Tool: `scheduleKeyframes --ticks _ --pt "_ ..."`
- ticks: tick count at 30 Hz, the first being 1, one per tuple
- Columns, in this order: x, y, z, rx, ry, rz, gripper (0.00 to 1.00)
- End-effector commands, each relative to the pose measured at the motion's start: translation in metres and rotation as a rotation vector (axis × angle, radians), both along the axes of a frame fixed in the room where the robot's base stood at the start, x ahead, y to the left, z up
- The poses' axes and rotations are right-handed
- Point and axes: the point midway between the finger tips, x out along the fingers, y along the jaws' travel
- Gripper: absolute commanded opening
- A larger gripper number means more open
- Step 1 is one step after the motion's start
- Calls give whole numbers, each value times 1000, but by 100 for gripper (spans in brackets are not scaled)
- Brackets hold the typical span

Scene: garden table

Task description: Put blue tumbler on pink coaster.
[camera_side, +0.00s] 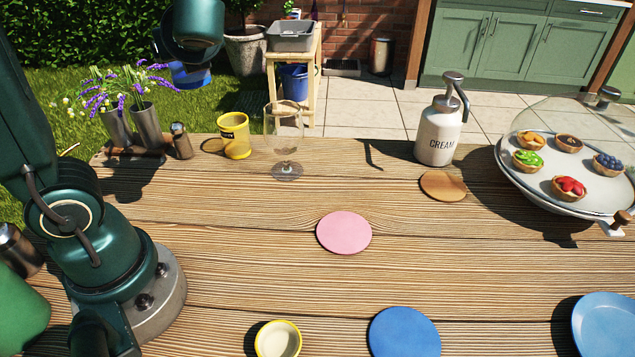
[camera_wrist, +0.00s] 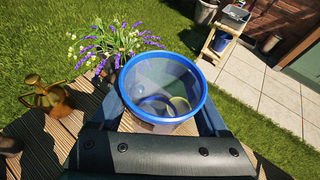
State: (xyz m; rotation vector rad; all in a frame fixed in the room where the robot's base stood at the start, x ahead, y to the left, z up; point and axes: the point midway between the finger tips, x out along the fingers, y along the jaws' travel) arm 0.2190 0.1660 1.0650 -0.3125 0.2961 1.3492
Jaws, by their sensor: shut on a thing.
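The blue tumbler (camera_wrist: 160,75) shows in the wrist view with its open, blue-rimmed mouth facing the camera. My gripper (camera_wrist: 166,112) is shut on it, one finger at each side. Yellow and table wood show through the tumbler. In the side view, a bright blue shape hangs below my wrist link at the upper left; I cannot tell if it is the tumbler. The pink coaster (camera_side: 344,232) lies flat and bare in the middle of the table in the side view. It is not seen in the wrist view.
A wine glass (camera_side: 285,135) and yellow mug (camera_side: 236,140) stand at the table's back. A cream bottle (camera_side: 438,128), brown coaster (camera_side: 443,185) and tart stand (camera_side: 540,190) are right. A yellow cup (camera_side: 278,340) and blue coaster (camera_side: 404,332) lie in front. Wood around the pink coaster is clear.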

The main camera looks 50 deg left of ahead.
Motion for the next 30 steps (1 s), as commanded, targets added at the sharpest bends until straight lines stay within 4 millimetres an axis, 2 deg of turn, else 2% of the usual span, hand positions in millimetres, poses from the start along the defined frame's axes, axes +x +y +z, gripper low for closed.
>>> scheduleKeyframes --ticks 8,11,15,18,24,30 --pt "54 -44 -2 -7 0 -271 22" --pt "79 -72 -2 -9 1 -413 22" --pt "111 -125 -2 -8 1 -644 22" --pt "126 -160 -2 -6 2 -786 22" --pt "139 -213 -2 0 2 -981 22" --pt "143 -250 -2 8 3 -1112 22"
